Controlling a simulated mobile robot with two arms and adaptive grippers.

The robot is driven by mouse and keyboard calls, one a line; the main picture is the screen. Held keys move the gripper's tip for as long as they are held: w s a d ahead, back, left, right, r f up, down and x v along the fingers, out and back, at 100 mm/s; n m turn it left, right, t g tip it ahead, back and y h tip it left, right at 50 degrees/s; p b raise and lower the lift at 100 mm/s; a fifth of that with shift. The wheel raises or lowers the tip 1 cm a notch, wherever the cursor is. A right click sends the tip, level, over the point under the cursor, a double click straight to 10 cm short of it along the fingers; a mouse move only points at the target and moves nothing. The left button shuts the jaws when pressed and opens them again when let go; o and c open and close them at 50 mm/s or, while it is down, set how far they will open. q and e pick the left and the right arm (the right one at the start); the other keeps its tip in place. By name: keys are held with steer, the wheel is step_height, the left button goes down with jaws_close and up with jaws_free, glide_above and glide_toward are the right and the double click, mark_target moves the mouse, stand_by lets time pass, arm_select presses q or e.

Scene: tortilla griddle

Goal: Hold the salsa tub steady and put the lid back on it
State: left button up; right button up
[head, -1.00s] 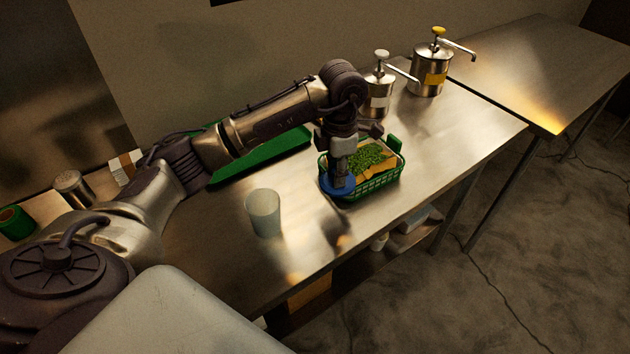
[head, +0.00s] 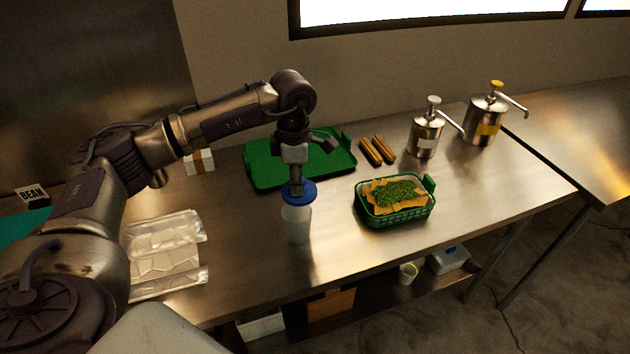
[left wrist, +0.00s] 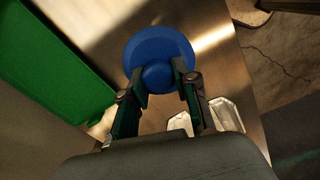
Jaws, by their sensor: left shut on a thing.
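The salsa tub (head: 297,224) is a pale, translucent cup standing upright on the steel table. The blue round lid (head: 309,193) is at the tub's mouth in the head view; I cannot tell whether it touches the rim or hovers just above. My left gripper (head: 296,184) comes down from above and is shut on the lid. In the left wrist view the lid (left wrist: 160,46) hides the tub, and the fingers of my left gripper (left wrist: 163,84) close around its central knob. My right gripper is not in view.
A green basket (head: 398,217) of food stands right of the tub. A green tray (head: 262,171) lies behind. Clear plastic packaging (head: 166,262) lies to the left. Two pump dispensers (head: 425,136) (head: 484,122) stand at the back right. The table's front edge is close to the tub.

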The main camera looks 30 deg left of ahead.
mark_target(298, 224)
arm_select(q)
steer(key=shift+s+a, duration=0.15)
steer(key=shift+a, duration=0.15)
steer(key=shift+a+f, duration=0.15)
steer(key=shift+a, duration=0.1)
steer(key=shift+d+f+b, duration=0.1)
steer(key=shift+b, duration=0.2)
steer(key=shift+f, duration=0.25)
steer(key=shift+f+b, duration=0.75)
steer(key=shift+b, duration=0.05)
step_height(298, 224, down, 3)
steer(key=shift+r+b, duration=0.1)
steer(key=shift+b, duration=0.95)
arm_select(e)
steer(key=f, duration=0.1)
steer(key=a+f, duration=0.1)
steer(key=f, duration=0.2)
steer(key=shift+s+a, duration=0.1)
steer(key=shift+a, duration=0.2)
